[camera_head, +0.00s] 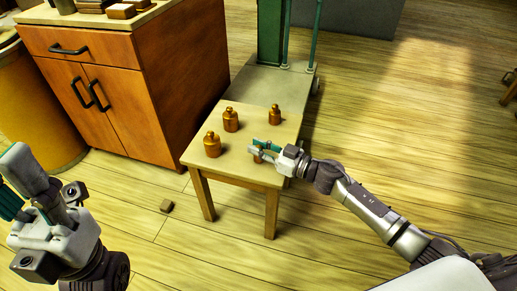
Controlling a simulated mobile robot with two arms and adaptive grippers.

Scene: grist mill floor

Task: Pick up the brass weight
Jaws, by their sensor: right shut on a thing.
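Several brass weights with knobs are at a small wooden table (225,168). One weight (212,144) stands near the left edge, one (231,119) near the back left, and one (274,114) at the back right. My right gripper (263,150) reaches in from the right over the table's front right part. It is shut on a further brass weight (258,158), which is mostly hidden by the fingers. I cannot tell whether that weight touches the tabletop. My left gripper (18,190) is at the left edge, away from the table, its fingers partly cut off.
A wooden cabinet (110,95) with dark handles stands left of the table, with blocks on its top. A green column (270,35) on a grey platform (255,86) stands behind the table.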

